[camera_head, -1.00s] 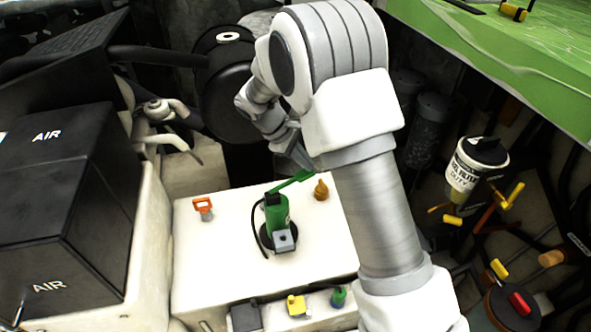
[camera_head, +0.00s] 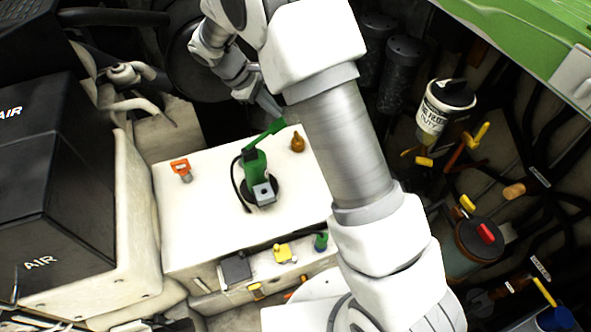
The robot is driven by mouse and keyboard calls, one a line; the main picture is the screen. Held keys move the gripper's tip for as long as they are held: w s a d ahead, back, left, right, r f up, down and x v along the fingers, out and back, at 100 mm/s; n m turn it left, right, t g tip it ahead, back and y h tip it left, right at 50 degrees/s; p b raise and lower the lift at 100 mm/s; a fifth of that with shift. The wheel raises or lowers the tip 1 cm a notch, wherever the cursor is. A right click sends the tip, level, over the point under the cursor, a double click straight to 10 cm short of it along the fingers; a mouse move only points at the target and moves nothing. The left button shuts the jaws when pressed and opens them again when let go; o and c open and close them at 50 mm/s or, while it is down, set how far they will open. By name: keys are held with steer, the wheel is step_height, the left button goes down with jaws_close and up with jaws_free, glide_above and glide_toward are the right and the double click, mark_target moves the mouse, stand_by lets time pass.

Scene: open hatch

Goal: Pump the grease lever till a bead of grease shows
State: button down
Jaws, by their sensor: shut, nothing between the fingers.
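The green grease pump (camera_head: 256,166) stands upright on top of a white box (camera_head: 210,215). Its green lever (camera_head: 266,132) slants up to the right from the pump's head. A small grey block (camera_head: 263,193) with a dark spot on top sits at the pump's front foot; grease there is too small to make out. A thin black hose (camera_head: 236,180) curves down the pump's left side. My gripper (camera_head: 273,109) is shut and empty, pointing down just above and behind the lever's outer end. I cannot tell whether it touches the lever.
An orange-handled piece (camera_head: 181,169) and a brown bottle-shaped piece (camera_head: 297,141) flank the pump. Black AIR boxes (camera_head: 50,180) stand at left. A white canister (camera_head: 443,108) and coloured valve handles are at right. A green panel (camera_head: 535,35) fills the upper right corner.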

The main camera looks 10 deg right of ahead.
steer(key=shift+f, duration=0.1)
stand_by(0.4)
steer(key=shift+w+d+f+b, duration=0.1)
steer(key=shift+d+f+b, duration=0.3)
steer(key=shift+d+f, duration=0.2)
steer(key=shift+f, duration=0.1)
steer(key=shift+b+x, duration=0.4)
steer(key=shift+x, duration=0.35)
steer(key=shift+d, duration=0.15)
